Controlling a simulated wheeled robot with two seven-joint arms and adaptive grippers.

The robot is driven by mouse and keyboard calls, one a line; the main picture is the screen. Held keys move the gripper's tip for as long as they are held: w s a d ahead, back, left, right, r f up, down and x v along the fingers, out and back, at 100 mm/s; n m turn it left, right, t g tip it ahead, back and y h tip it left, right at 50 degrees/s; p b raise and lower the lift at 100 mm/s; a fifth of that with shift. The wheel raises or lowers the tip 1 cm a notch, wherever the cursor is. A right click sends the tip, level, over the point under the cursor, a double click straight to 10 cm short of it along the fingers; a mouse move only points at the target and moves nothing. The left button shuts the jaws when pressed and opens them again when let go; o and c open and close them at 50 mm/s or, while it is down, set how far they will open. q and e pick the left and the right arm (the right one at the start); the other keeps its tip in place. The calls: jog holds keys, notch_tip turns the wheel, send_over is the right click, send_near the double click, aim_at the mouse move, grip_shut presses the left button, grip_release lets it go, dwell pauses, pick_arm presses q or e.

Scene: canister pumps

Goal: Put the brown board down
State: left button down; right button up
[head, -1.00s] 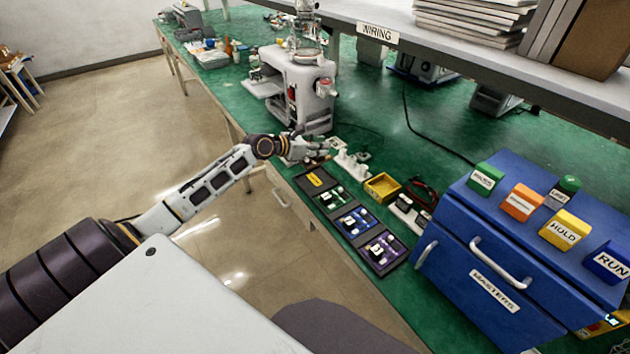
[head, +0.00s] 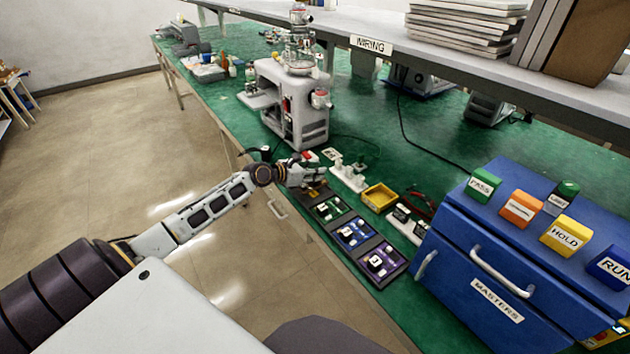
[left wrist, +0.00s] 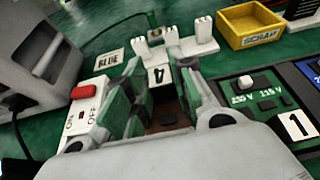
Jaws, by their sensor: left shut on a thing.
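My left gripper (head: 308,173) is shut on the brown board, over the far end of the dark tray (head: 342,254). In the left wrist view the brown board (left wrist: 165,118) shows as a dark brown patch between the two fingers, with a white tag marked 4 (left wrist: 157,76) near the fingertips. The fingers hide much of the board, and I cannot tell whether it touches the tray. A green board (head: 328,208), a blue board (head: 354,232) and a purple board (head: 382,262) lie in the tray's other places. My right gripper is out of view.
A yellow scrap box (head: 379,196) and a white fixture (head: 349,176) stand right of the gripper. A red switch block (left wrist: 86,105) is close to the fingers. A grey machine (head: 295,105) stands behind, and a blue cabinet (head: 500,260) fills the right.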

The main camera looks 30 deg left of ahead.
pick_arm(q)
jog(key=shift+f, duration=0.4)
notch_tip(320, 180, down, 3)
jog(key=shift+r+b, duration=0.1)
jog(key=shift+b, duration=0.55)
jog(key=c, duration=1.2)
grip_release()
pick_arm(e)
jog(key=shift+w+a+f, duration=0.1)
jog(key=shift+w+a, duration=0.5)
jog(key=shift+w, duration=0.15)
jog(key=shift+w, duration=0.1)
